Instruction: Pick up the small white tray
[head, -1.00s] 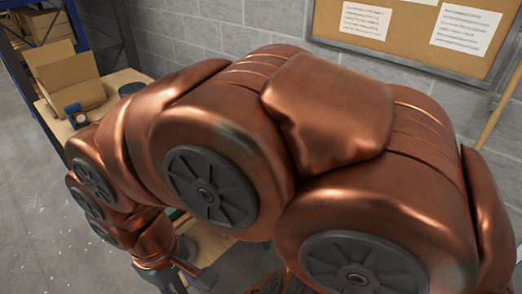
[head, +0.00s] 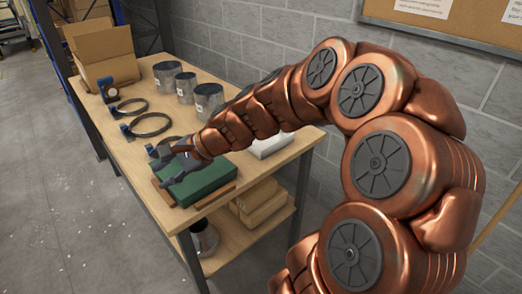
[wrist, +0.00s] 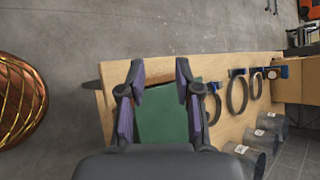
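The small white tray (head: 270,146) lies on the wooden workbench (head: 215,136), near its right end on the wall side. My arm passes in front of it and hides part of it. I cannot make it out in the wrist view. My gripper (head: 164,166) is left of the tray, over the bench's front side by a green block (head: 205,182). In the wrist view my gripper (wrist: 159,70) has its two fingers apart, with nothing held between them. The green block (wrist: 163,115) shows behind them.
Black rings with blue parts (head: 150,125) lie along the bench, with metal duct pieces (head: 208,101) behind them. An open cardboard box (head: 103,60) stands at the far left end. Packages (head: 260,202) sit on the lower shelf. A block wall is behind.

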